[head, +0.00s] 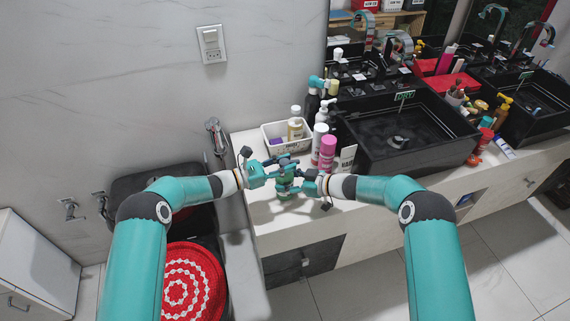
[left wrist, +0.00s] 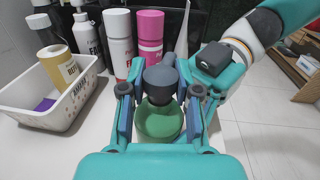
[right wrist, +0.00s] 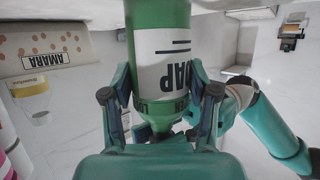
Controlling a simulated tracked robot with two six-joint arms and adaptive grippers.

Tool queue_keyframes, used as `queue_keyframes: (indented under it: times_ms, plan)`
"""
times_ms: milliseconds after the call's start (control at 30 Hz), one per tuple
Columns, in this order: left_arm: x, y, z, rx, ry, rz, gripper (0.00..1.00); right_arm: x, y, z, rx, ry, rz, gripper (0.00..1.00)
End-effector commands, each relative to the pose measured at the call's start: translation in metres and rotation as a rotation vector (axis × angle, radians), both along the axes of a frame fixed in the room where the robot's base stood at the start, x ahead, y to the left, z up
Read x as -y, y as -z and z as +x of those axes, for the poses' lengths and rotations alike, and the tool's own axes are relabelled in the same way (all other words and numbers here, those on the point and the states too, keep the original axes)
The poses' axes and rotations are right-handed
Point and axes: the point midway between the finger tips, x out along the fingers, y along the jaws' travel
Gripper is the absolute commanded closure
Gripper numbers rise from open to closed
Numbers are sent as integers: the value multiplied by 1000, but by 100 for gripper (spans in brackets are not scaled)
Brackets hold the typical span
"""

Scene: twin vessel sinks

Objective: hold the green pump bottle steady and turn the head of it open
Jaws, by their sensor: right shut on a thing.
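The green pump bottle (head: 285,196) stands on the counter near its left front edge, largely covered by my grippers in the head view. My left gripper (head: 279,163) is at its top. In the left wrist view, its open fingers stand on either side of the dark grey pump head (left wrist: 161,82), with the green bottle (left wrist: 160,122) below. My right gripper (head: 296,186) is lower and shut on the bottle's body. The right wrist view, which is upside down, shows its fingers on both sides of the green bottle (right wrist: 157,50) with its white soap label.
A white basket (head: 270,137) with bottles stands behind, against the wall. A black vessel sink (head: 440,150) is to the right. The counter's front edge is close.

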Motion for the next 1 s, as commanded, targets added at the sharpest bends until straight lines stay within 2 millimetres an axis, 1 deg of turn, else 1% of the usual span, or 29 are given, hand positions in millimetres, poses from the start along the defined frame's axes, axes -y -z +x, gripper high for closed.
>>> queue_keyframes:
  times_ms: [33, 167, 200, 467, 567, 633, 767, 1000]
  plan:
    - [-5, 0, 3, 1, -14, 3, 61, 0, 1, -1, -1, -4, 0, 91]
    - [-4, 0, 3, 0, -11, 2, 39, 1, 1, -1, -1, -3, 1, 91]
    - [-3, 0, 2, 0, -10, 1, 37, 1, 1, -1, -1, -3, 0, 91]
    - [-2, 0, 1, 0, -4, 1, 37, 1, 1, 0, 0, 0, -1, 91]
    - [-5, 0, 0, 0, -4, 1, 37, 1, 1, 0, 0, 0, -1, 91]
    - [-10, 0, -2, 0, -6, 1, 37, 1, 1, 0, 0, 0, -1, 91]
    - [-27, 0, -10, -1, -7, 0, 37, 1, 1, 0, -1, 1, -2, 91]
    - [-71, 1, -30, -2, -8, 1, 37, 1, 1, 0, 0, 1, -1, 91]
